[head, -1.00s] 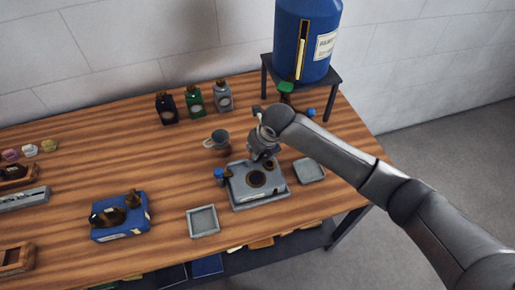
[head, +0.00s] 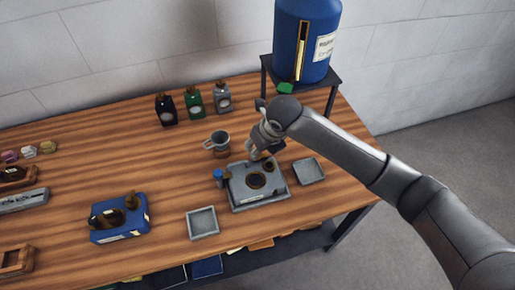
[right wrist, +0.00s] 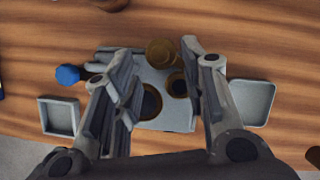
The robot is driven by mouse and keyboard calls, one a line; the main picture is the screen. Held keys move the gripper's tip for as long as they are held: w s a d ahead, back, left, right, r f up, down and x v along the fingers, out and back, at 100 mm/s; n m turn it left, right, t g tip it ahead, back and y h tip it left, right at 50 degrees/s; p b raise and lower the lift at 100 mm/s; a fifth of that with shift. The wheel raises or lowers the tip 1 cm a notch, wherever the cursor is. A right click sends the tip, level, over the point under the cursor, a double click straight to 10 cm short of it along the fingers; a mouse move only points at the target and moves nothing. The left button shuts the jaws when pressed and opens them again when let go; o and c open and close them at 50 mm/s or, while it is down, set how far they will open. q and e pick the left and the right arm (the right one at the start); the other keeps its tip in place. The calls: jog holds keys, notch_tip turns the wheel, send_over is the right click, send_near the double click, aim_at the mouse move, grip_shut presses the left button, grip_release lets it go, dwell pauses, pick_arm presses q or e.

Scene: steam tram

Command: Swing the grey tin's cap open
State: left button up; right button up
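The grey tin (head: 223,98) stands upright at the back of the wooden table in the head view, at the right end of a row of three. A small brass-brown cap (head: 221,84) sits on its top; the tin is not clearly in the right wrist view. My right gripper (head: 262,152) is nearer the front, apart from the tin, over a grey box (head: 245,187). In the right wrist view, my right gripper (right wrist: 160,62) has its fingers spread, with a round brass part (right wrist: 161,52) showing between them. I see no grip on it. My left gripper is out of view.
A green tin (head: 194,102) and a black tin (head: 166,109) stand left of the grey tin. A grey mug (head: 217,139) stands in front of them. Shallow grey trays (head: 202,222) flank the grey box. A blue tank (head: 307,45) stands at the back right.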

jog(key=v, duration=0.7)
jog(key=shift+s+r, duration=0.2)
jog(key=shift+r, duration=0.1)
jog(key=shift+d, duration=0.15)
